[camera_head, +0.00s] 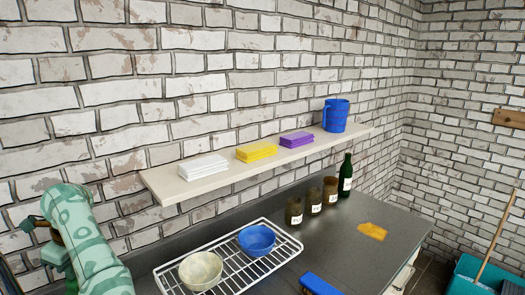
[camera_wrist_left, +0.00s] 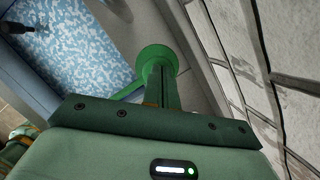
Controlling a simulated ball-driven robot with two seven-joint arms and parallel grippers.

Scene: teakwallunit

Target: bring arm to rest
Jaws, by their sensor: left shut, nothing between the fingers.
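My left arm (camera_head: 82,235), green with a leafy pattern, rises at the left edge of the head view in front of the brick wall. My left gripper (camera_head: 32,224) shows small and partly hidden beside it, away from the counter and shelf. In the left wrist view, its green fingers (camera_wrist_left: 160,85) are together with nothing between them. My right gripper is not in view.
A wall shelf (camera_head: 220,178) holds white, yellow and purple stacks and a blue jug (camera_head: 336,115). On the dark counter (camera_head: 345,245) are a wire rack with a pale bowl (camera_head: 201,270) and blue bowl (camera_head: 257,240), several jars and a green bottle (camera_head: 345,178).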

